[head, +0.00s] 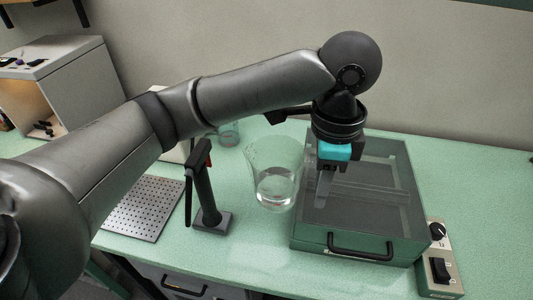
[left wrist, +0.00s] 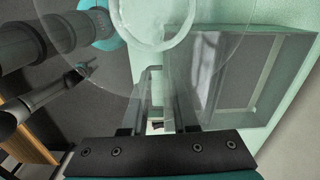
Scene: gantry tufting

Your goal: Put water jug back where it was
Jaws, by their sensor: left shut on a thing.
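The water jug (head: 273,178) is a clear vessel with some water in it, standing upright in the head view just left of the green case. My left gripper (head: 324,193) points down at the jug's right side, over the case's left part, and is shut on the jug. In the left wrist view the jug (left wrist: 205,52) fills the upper part, with my fingers at its near side. The grip point on it is partly hidden. I cannot tell whether its base touches the bench.
A green case (head: 360,243) with a clear lid stands right of the jug, and a switch box (head: 440,262) right of it. A black stand (head: 209,215) and perforated plate (head: 143,207) are left. A small glass (head: 229,133) and a grey cabinet (head: 85,75) are behind.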

